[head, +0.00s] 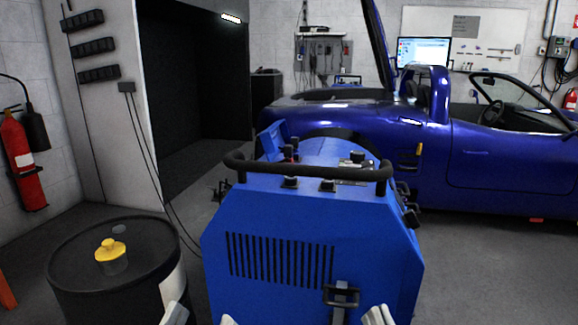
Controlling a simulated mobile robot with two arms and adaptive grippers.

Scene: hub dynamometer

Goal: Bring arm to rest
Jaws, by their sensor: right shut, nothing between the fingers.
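The blue hub dynamometer (300,215) stands in front of me, with a black tube handle along its top edge and a slotted vent on its near face. My right gripper (341,288), dark, shows low in front of that near face. It is shut and empty. I cannot tell whether it touches the blue housing. Pale parts of my own arms show at the bottom edge. My left gripper is not in view.
A black drum (75,275) with a yellow cap (110,250) stands at the lower left. A fire extinguisher (22,160) hangs on the left wall. A blue open-top car (480,165) stands behind the dynamometer. Dark cables hang between the wall box and the floor.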

